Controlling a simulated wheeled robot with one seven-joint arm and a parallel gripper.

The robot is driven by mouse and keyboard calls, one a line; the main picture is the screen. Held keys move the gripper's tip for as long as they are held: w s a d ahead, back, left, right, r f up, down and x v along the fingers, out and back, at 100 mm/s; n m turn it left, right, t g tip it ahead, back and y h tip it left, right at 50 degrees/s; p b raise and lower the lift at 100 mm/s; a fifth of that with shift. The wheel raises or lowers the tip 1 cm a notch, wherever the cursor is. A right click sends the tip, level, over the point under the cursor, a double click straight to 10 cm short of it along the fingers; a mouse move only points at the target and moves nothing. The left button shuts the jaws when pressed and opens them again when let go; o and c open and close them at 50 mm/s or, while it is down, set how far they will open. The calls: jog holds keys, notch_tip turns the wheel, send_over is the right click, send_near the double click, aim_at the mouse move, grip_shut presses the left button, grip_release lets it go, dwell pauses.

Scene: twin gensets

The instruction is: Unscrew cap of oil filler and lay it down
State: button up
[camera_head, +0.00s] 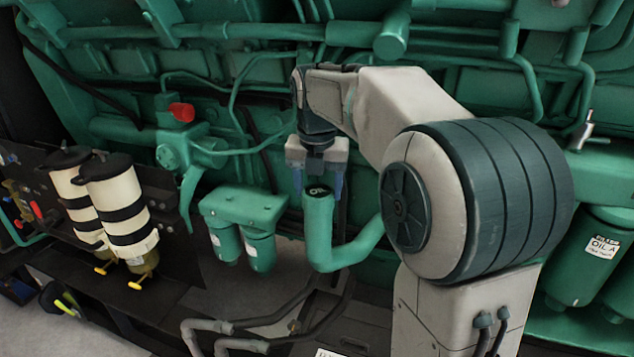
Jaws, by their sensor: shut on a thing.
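The green oil filler neck (318,225) rises from a bent green pipe in the middle of the view. Its dark cap (319,190) shows at the top of the neck, under my gripper (318,186). My gripper points down, with its blue fingers on either side of the cap, shut on it. The cap sits at the neck's mouth; I cannot tell whether it is still threaded on.
A green twin-filter unit (243,210) stands left of the neck. Two cream and black canisters (117,205) are farther left. A red knob (181,112) sits on the engine. Dark hoses (270,318) run below. A green tank labelled oil (588,255) is at right.

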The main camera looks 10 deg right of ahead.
jog(key=shift+w+r, duration=0.1)
jog(key=shift+r, duration=0.15)
jog(key=o, duration=1.1)
jog(key=shift+f, duration=0.1)
jog(key=shift+c, duration=0.5)
jog(key=shift+f, duration=0.1)
